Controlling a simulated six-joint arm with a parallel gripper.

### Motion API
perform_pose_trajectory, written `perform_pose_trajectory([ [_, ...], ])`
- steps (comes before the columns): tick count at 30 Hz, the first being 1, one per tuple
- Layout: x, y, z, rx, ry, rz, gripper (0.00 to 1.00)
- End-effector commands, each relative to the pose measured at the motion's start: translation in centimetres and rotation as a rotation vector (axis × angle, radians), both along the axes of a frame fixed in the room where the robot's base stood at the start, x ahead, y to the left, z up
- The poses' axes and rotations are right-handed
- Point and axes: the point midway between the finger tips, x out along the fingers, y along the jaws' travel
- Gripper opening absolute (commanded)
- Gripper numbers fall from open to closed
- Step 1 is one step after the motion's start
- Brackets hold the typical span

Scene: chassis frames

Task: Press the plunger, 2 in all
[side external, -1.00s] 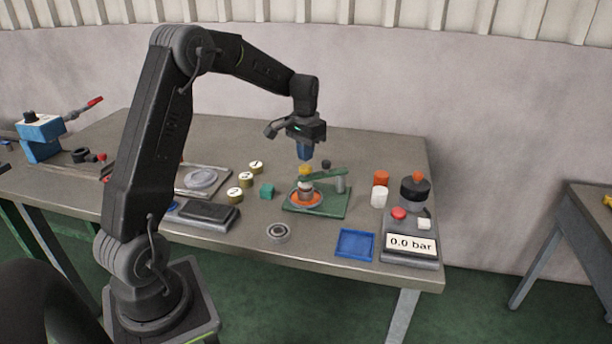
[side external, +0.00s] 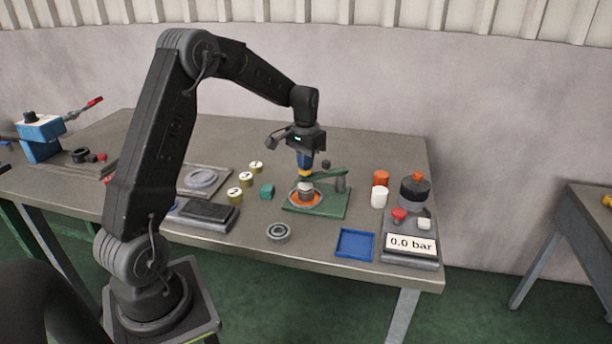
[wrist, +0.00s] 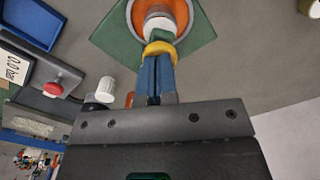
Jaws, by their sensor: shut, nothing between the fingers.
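My gripper (side external: 305,168) is shut and empty, with blue fingers pointing down. Its tips are at the yellow knob (side external: 305,174) on the free end of the green lever (side external: 328,174); I cannot tell if they touch. In the wrist view, the yellow knob (wrist: 158,48) shows right at the blue fingertips (wrist: 158,62). The lever belongs to a green-based fixture (side external: 328,206). Under the lever's end, a grey-white cylinder (side external: 305,188) stands in an orange ring (side external: 294,201). Which part is the plunger is not clear from the pictures.
Right of the fixture are orange and white cylinders, a blue tray (side external: 355,244) and a gauge unit (side external: 411,244) reading 0.0 bar with a red button (side external: 398,214). A bearing-like ring (side external: 278,232) lies in front.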

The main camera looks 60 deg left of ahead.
Motion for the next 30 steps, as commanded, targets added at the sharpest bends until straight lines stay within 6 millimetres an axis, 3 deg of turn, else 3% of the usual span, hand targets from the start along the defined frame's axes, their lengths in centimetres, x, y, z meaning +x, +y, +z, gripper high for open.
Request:
perform_pose_trajectory([
  [11,0.0,0.0,-0.3,0.0,0.001,0.0,0.0],
  [30,0.0,0.0,2.8,0.0,0.0,0.0,0.0],
])
